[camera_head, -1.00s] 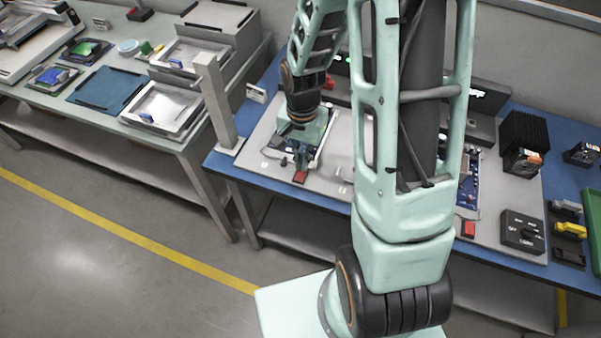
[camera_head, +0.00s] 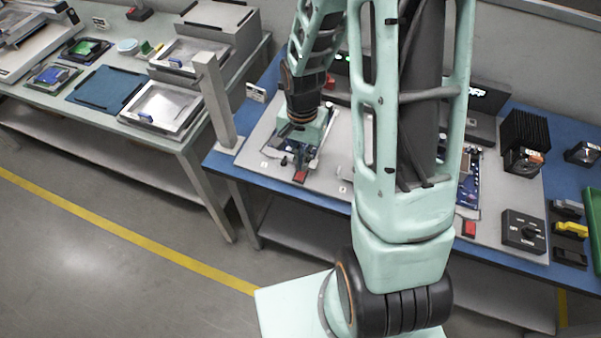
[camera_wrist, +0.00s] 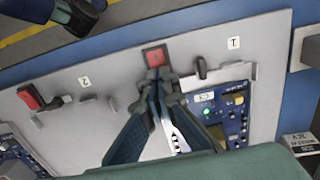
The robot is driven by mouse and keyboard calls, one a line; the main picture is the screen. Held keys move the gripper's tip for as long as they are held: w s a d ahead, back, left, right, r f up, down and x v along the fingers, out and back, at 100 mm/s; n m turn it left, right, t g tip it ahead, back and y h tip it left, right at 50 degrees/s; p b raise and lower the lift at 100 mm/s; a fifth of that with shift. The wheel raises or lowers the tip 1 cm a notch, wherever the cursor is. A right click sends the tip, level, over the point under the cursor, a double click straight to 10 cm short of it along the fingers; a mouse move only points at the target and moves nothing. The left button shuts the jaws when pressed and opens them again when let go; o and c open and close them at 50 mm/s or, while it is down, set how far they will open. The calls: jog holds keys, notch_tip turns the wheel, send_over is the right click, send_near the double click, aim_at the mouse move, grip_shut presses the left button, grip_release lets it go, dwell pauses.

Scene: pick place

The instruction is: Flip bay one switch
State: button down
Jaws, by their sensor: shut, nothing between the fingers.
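The red switch of bay one (camera_wrist: 154,57) sits at the bench panel's edge in the wrist view, beside the small label that reads as an upside-down 1 (camera_wrist: 234,43). It also shows in the head view (camera_head: 300,176), at the front of the left bay. My gripper (camera_wrist: 156,80) is shut and empty, its tips right at the inner side of the red switch. I cannot tell whether they touch it. In the head view my gripper (camera_head: 299,158) points down over the left bay. The blue circuit board of bay one (camera_wrist: 222,112) lies partly behind the fingers.
Another red switch (camera_wrist: 30,98) belongs to the neighbouring bay, near a label like an upside-down 2 (camera_wrist: 85,82). A dark lever (camera_wrist: 200,68) stands close to the fingers. A grey post (camera_head: 215,100) rises at the bench's left end. A black control box (camera_head: 523,231) sits right.

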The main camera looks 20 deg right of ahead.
jog(key=shift+f+b, duration=0.65)
jog(key=shift+f, duration=0.15)
jog(key=shift+r, duration=0.1)
jog(key=shift+r+p, duration=2.6)
jog(key=shift+r, duration=0.9)
jog(key=shift+d, duration=0.1)
